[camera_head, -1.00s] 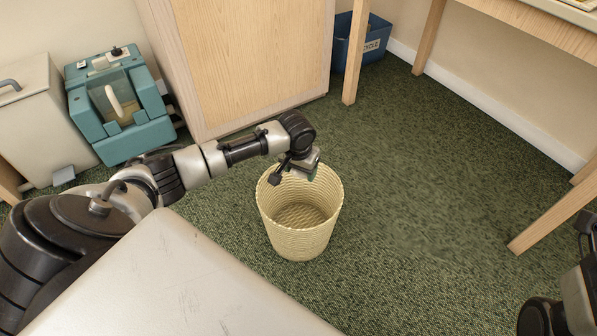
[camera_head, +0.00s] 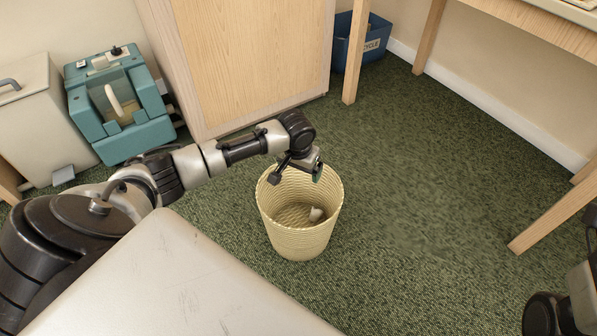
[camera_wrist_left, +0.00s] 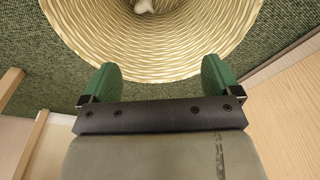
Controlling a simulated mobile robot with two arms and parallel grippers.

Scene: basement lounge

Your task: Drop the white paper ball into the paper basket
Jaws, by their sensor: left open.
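The white paper ball (camera_head: 316,214) is inside the cream woven paper basket (camera_head: 300,241), low down towards the right side. It also shows in the left wrist view (camera_wrist_left: 144,6) at the top edge, partly cut off, within the basket (camera_wrist_left: 150,62). My left gripper (camera_head: 317,172) is above the basket's far rim. In the left wrist view its two green fingertips (camera_wrist_left: 158,80) are wide apart with nothing between them. My right arm shows only in part at the lower right edge of the head view; its gripper's fingers are not visible.
A blue recycle bin (camera_head: 362,43) stands at the back by the wall. A wooden cabinet (camera_head: 245,60), a teal machine (camera_head: 118,105) and a grey pedal bin (camera_head: 38,120) stand at the left. A wooden desk (camera_head: 540,30) is at the right. Green carpet around the basket is clear.

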